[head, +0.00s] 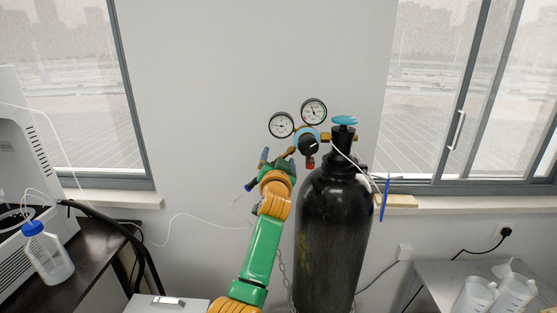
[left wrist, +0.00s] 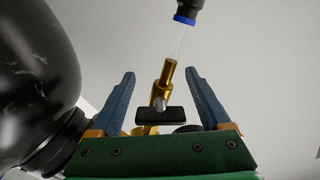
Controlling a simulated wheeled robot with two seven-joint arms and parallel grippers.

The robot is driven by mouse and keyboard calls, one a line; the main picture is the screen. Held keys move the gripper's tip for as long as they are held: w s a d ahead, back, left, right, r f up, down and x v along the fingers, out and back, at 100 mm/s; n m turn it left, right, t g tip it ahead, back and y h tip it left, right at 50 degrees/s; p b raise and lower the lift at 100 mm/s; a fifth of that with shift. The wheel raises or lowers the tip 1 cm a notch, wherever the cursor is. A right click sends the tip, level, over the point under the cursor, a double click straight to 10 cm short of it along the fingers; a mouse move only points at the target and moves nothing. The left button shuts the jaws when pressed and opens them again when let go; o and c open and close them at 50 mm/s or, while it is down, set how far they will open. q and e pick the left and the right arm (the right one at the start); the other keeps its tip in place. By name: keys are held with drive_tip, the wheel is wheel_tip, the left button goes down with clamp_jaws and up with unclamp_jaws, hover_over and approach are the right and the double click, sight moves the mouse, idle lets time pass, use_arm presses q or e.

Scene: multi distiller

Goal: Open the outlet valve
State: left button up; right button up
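A black gas cylinder (head: 333,232) stands upright in the middle of the head view. A brass regulator with two round gauges (head: 281,125) is mounted on its left side. In the left wrist view, the outlet valve shows as a brass fitting (left wrist: 167,73) with a small black bar handle (left wrist: 160,116) across it. My left gripper (head: 257,171) is beside the regulator's left end, and in the left wrist view its blue fingers (left wrist: 160,74) are spread on either side of the valve. There are visible gaps between the fingers and the valve. My right gripper is out of view.
The cylinder's dark side fills the left of the wrist view. Counters with bottles (head: 47,254) stand at left and right. Thin tubing crosses the wall.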

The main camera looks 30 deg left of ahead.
use_arm(q)
drive_tip(key=b+v, duration=0.2)
drive_tip(key=v, duration=0.5)
drive_tip(key=shift+b, duration=0.3)
drive_tip(key=p+v, duration=0.4)
drive_tip(key=v, duration=0.1)
drive_tip(key=shift+m, duration=0.4)
drive_tip(key=p+x, duration=0.2)
drive_tip(key=x, duration=0.5)
drive_tip(key=shift+r, duration=0.1)
drive_tip(key=shift+s+d, duration=0.1)
